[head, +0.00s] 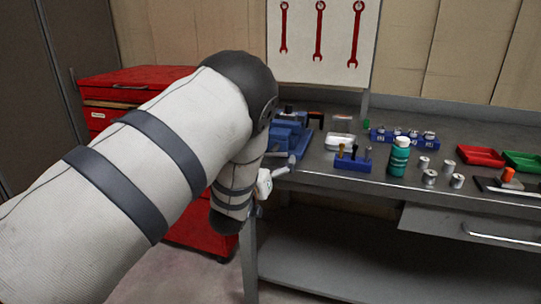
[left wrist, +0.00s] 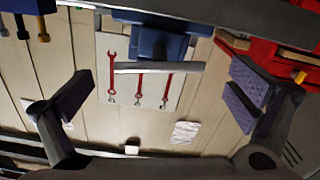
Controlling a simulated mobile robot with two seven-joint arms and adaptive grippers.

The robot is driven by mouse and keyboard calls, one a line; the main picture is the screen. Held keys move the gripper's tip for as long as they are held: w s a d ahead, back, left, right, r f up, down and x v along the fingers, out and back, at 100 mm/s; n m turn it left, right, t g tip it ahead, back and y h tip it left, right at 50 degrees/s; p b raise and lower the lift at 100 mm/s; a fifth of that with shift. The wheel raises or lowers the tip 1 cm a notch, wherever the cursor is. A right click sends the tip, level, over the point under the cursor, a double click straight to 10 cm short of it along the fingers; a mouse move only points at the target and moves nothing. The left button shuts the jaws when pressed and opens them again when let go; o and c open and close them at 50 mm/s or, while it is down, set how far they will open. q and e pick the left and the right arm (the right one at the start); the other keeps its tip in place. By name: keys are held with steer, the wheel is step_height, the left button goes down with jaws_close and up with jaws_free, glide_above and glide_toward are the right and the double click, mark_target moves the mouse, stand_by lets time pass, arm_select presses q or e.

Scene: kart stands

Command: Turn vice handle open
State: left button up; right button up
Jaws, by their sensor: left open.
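The blue vice (head: 291,134) sits on the left end of the grey workbench, partly hidden behind my left arm. In the left wrist view the blue vice body (left wrist: 158,42) is at the top middle, with its grey handle bar (left wrist: 158,68) lying crosswise below it. My left gripper (left wrist: 165,98) is open, its two dark finger pads spread wide on either side of the handle bar. No contact with the bar shows. In the head view my left gripper (head: 264,187) is mostly hidden by the arm, low beside the bench edge near the vice. My right gripper is not in view.
A red tool cabinet (head: 117,82) stands left of the bench. On the bench are a green bottle (head: 399,158), a blue tool holder (head: 352,163), metal cylinders (head: 430,177), and red (head: 481,155) and green trays (head: 522,161). Red wrenches (head: 319,32) hang on a wall board.

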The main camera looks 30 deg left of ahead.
mark_target(270, 156)
arm_select(q)
steer(key=x, duration=0.2)
steer(key=shift+w+a+f, duration=0.1)
steer(key=shift+w+f, duration=0.05)
steer(key=shift+w, duration=0.1)
steer(key=shift+w+a, duration=0.1)
steer(key=shift+w, duration=0.2)
steer(key=shift+c, duration=0.6)
steer(key=c, duration=1)
steer(key=shift+o, duration=0.2)
steer(key=shift+s+r+m, duration=0.1)
steer(key=shift+r+m, duration=0.3)
steer(key=shift+m, duration=0.1)
steer(key=shift+f+m, duration=0.2)
steer(key=shift+m, duration=0.4)
steer(key=o, duration=1.1)
